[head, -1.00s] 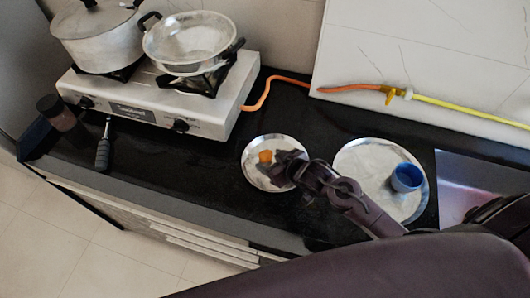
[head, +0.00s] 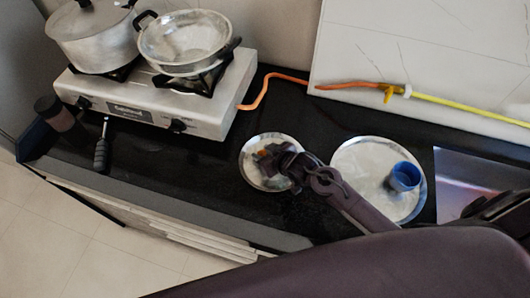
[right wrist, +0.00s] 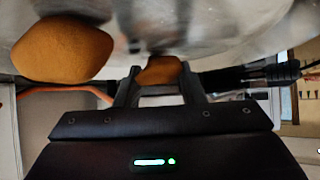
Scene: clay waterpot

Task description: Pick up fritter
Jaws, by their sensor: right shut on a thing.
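The orange-brown fritter (right wrist: 160,70) sits between the fingertips of my right gripper (right wrist: 158,78) in the right wrist view, and the gripper is shut on it. A second fritter (right wrist: 62,48) lies outside the jaws, at the left of that view. In the head view my right gripper (head: 263,160) is over the small steel plate (head: 254,176). Only a bit of orange fritter (head: 263,151) shows beside the fingers; the rest is hidden. I cannot tell whether the held fritter still touches the plate. My left gripper is not in view.
A larger steel plate (head: 362,160) with a blue cup (head: 404,177) stands to the right. A stove (head: 215,110) bears a pot (head: 92,40) and a pan (head: 185,42). A black-handled tool (head: 101,152) lies at the left. The counter between the stove and small plate is clear.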

